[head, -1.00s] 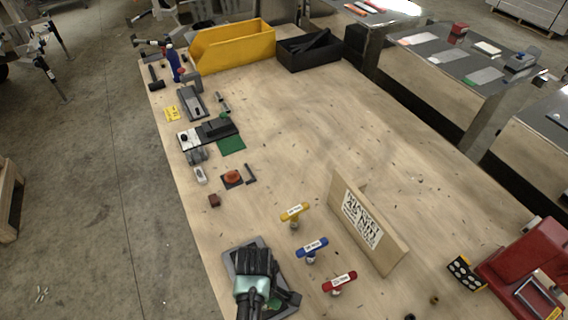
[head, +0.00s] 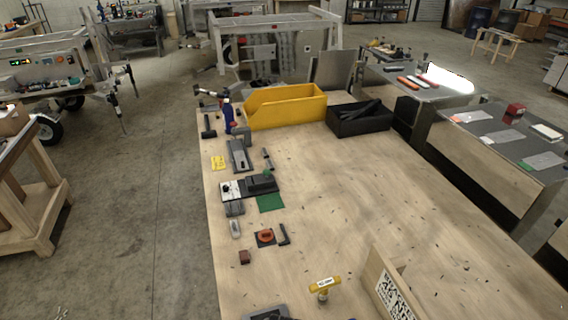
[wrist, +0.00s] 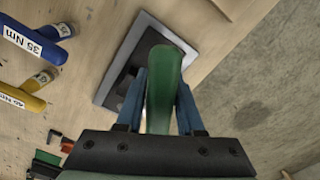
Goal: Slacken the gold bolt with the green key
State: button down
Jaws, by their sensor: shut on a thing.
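In the wrist view my gripper (wrist: 161,98) is shut on the green key (wrist: 163,82), with a blue finger on each side of its handle. The handle hides the key's lower end. A grey plate with a dark inside (wrist: 146,24) lies beyond the key; I cannot tell whether the key touches it. The plate's edge shows at the bottom of the head view (head: 264,314). I cannot make out the gold bolt in either view. My gripper is out of the head view.
A yellow key (head: 323,284) stands near a wooden upright board (head: 378,272). A blue key (wrist: 36,41) lies left in the wrist view. A yellow bin (head: 285,106) and black bin (head: 360,120) stand at the back.

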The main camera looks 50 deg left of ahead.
jog(key=shift+f+b, duration=1.75)
jog(key=shift+f, duration=0.9)
jog(key=shift+r+n+p, duration=0.15)
jog(key=shift+n+p, duration=0.15)
jog(key=n+p, duration=0.1)
jog(key=n, duration=0.3)
jog(key=shift+w, duration=0.1)
jog(key=n+p, duration=0.2)
jog(key=n, duration=0.5)
jog(key=n+p, duration=0.1)
jog(key=n, duration=0.9)
jog(key=shift+a, duration=0.1)
